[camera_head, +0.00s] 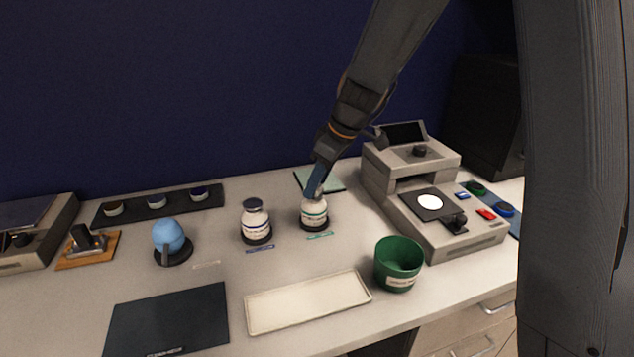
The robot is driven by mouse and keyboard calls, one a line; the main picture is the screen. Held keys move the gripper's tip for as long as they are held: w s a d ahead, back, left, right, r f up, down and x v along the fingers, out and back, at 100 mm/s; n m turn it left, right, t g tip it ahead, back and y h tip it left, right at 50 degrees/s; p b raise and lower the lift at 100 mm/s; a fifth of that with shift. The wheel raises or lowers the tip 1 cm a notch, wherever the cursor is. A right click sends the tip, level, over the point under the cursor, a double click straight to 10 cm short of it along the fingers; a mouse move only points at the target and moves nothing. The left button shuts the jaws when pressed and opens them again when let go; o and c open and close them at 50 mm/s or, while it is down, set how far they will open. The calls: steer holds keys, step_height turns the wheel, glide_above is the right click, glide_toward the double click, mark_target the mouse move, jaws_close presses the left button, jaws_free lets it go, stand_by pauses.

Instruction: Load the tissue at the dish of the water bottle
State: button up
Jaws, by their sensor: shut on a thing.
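My gripper (319,190) points down at the top of a white bottle (314,209) with a green-banded label. It is shut on the top of this bottle; the fingers hide most of the cap. The bottle stands upright on or just over a dark round base, with a green strip (320,235) in front. A second white bottle (255,219) with a dark cap and blue-banded label stands to its left, with a dark blue strip (260,248) in front. I cannot make out a tissue for certain; a pale sheet (330,182) lies on a dark-edged pad behind the gripper.
A grey microscope-like device (467,238) with a white disc on its stage stands at right. A green cup (398,262) and a cream tray (305,302) are in front. A blue bulb (168,236) on a stand, a dark mat (170,322) and a dark rack (180,207) lie left.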

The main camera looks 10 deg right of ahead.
steer(key=shift+r+p, duration=1.9)
steer(key=shift+r, duration=1.6)
